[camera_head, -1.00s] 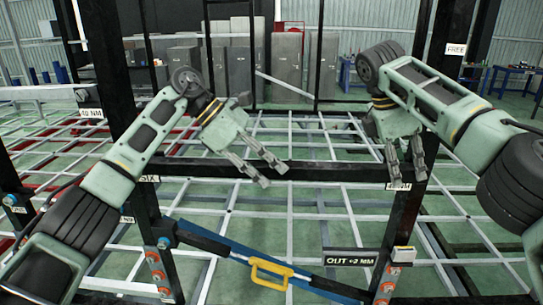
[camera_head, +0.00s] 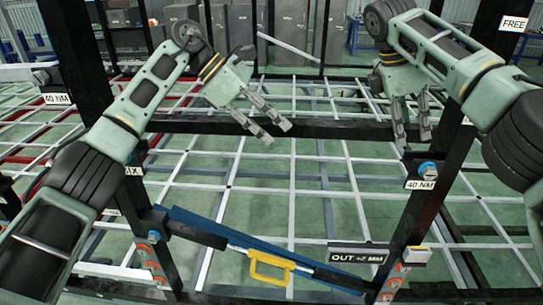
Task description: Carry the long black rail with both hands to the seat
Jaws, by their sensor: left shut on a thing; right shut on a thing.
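The long black rail (camera_head: 340,130) lies level across the frame, between the two dark uprights. My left gripper (camera_head: 268,128) is shut on the rail left of its middle, with its fingers pointing down and right. My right gripper (camera_head: 412,132) is shut on the rail near the right upright, with its fingers pointing down. My arms and fingers hide parts of the rail. I cannot tell from this view which spot is the seat, or whether the rail's ends touch the uprights.
A left upright (camera_head: 75,50) and a right upright (camera_head: 430,215) stand either side. A blue bar (camera_head: 215,225) with a yellow handle (camera_head: 270,268) spans between them low down, beside an "OUT +2 MM" sign (camera_head: 358,256). A blue bolt (camera_head: 427,168) sits above a "40 NM" tag (camera_head: 420,184). White grid bars fill the area behind.

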